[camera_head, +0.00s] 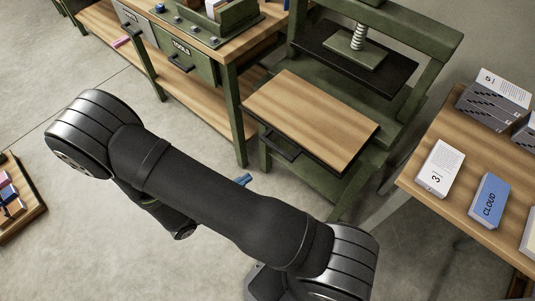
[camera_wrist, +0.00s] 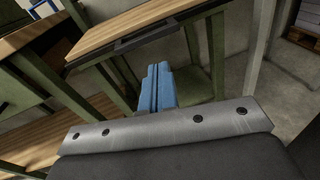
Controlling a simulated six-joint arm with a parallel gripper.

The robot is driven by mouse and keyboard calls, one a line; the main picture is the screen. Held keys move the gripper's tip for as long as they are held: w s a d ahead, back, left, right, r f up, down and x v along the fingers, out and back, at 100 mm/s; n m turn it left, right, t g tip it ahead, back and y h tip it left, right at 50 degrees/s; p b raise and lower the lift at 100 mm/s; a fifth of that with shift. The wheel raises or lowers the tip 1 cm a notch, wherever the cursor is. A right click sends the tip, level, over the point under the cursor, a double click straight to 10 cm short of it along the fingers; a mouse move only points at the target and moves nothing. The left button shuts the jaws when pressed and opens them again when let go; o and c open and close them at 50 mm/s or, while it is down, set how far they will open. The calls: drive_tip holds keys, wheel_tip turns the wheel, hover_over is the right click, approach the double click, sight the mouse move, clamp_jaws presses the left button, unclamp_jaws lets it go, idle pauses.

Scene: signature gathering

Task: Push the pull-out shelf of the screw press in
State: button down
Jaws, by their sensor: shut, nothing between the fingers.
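The green screw press (camera_head: 420,32) stands at the top right of the head view, with its screw (camera_head: 358,38) above a black plate (camera_head: 390,72). Its wooden pull-out shelf (camera_head: 310,118) sticks out toward the front. A black handle (camera_head: 279,146) is on the shelf's front edge. The shelf's front edge (camera_wrist: 140,25) and handle also show at the top of the wrist view. My gripper (camera_head: 244,180) has blue fingers, shut and empty, in front of and left of the handle, apart from it. The fingers (camera_wrist: 158,70) point toward the press below the shelf edge; exact depth is unclear.
A green workbench with a tools drawer (camera_head: 182,55) stands at the left of the press. A wooden table (camera_head: 455,205) at the right holds a blue "CLOUD" block (camera_head: 489,200) and several paper blocks. Open concrete floor (camera_head: 100,220) lies in front.

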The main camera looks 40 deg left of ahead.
drive_tip(key=s+n+t+y, duration=0.1)
drive_tip(key=s+n+y, duration=0.1)
drive_tip(key=n+y, duration=0.1)
approach(287, 136)
drive_tip(key=shift+w+a+f, duration=0.1)
drive_tip(key=shift+w, duration=0.2)
idle(0.4)
idle(0.3)
drive_tip(key=w, duration=2.3)
drive_tip(key=shift+w, duration=0.75)
drive_tip(key=s, duration=1.4)
drive_tip(key=shift+s, duration=0.3)
